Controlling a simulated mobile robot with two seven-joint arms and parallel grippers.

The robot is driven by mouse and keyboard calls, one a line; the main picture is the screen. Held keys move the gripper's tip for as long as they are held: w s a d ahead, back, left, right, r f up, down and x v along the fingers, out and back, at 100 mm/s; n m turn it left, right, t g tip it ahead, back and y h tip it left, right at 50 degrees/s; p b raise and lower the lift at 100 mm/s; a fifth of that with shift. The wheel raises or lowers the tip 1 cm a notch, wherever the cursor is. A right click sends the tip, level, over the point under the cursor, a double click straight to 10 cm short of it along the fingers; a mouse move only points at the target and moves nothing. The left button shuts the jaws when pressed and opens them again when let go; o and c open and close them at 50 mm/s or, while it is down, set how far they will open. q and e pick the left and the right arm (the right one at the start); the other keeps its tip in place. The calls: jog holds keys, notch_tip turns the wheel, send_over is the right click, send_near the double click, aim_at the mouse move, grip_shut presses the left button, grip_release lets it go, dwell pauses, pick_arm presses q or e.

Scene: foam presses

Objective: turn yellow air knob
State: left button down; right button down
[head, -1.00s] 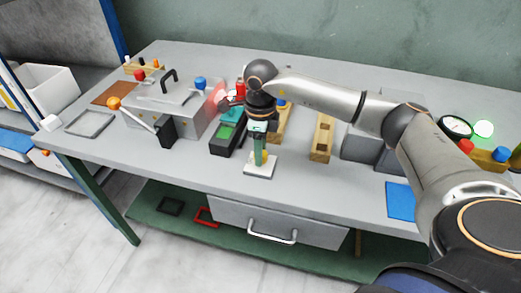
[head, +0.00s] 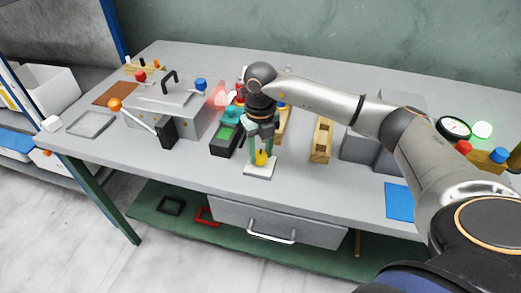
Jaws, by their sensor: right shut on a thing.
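The yellow air knob (head: 261,158) stands on a small white base plate (head: 260,171) near the front edge of the table. My right gripper (head: 261,150) points down over it. Its green fingers sit on either side of the knob and are shut on it. The lower part of the knob shows between and below the fingers. My left gripper is not in view.
A green-topped black box (head: 225,138) is just left of my gripper. Wooden blocks (head: 321,138), a gauge (head: 454,128) and a blue mat (head: 400,200) lie right.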

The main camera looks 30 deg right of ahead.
aim_at(261, 154)
jog(key=shift+r+m, duration=0.1)
jog(key=shift+m, duration=0.7)
jog(key=shift+c, duration=2.1)
grip_release()
notch_tip(261, 154, up, 12)
jog(key=shift+r, duration=0.2)
